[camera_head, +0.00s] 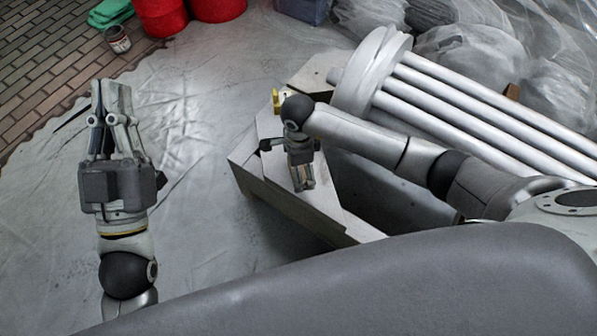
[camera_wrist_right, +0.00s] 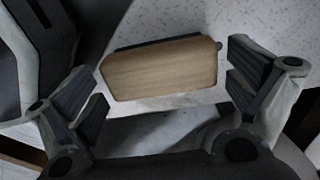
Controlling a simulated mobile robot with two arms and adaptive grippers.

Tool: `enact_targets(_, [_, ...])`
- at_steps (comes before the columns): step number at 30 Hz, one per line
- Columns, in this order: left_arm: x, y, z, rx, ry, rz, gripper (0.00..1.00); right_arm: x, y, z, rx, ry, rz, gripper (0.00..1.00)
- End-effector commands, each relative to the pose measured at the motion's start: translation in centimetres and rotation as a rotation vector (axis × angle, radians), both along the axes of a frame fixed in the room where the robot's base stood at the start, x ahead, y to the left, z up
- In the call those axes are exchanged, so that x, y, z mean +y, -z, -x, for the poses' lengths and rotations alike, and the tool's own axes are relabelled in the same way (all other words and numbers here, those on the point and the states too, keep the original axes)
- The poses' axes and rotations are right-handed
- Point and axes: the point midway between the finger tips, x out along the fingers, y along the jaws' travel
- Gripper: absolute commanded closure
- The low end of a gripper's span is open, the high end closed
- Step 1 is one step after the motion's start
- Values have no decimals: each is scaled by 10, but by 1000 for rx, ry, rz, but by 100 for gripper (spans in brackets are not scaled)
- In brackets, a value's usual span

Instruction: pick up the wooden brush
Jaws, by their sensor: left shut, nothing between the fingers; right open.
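The wooden brush (camera_wrist_right: 160,68) shows in the right wrist view as a light-brown block with clipped corners and a dark edge along its far side. It lies on a pale speckled surface. My right gripper (camera_wrist_right: 165,96) is open, with one finger pair on each side of the brush; I see gaps at both ends. In the head view my right gripper (camera_head: 303,182) points down over the pale angular block, and the brush is mostly hidden there. My left gripper (camera_head: 112,88) is shut and empty, above the sheeted floor at the left.
The pale angular block (camera_head: 246,160) stands on the sheet (camera_head: 205,100). A small yellow object (camera_head: 276,97) is at its far end. A white fluted column (camera_head: 460,95) lies to the right. Red buckets (camera_head: 160,15) and a can (camera_head: 118,39) stand at the back left.

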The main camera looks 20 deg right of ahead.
Motion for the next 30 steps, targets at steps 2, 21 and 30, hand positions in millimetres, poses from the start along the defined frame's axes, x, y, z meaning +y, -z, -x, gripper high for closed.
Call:
enact_targets(2, [0, -7, 6, -57, 3, 17, 100, 1, 8, 0, 1, 0, -1, 0])
enact_targets(21, [2, -25, 21, -169, 9, 49, 100, 0, 18, 0, 0, -1, 0, 17])
enact_targets(30, [2, -25, 20, -169, 9, 48, 100, 0, 18, 0, 0, -1, -1, 37])
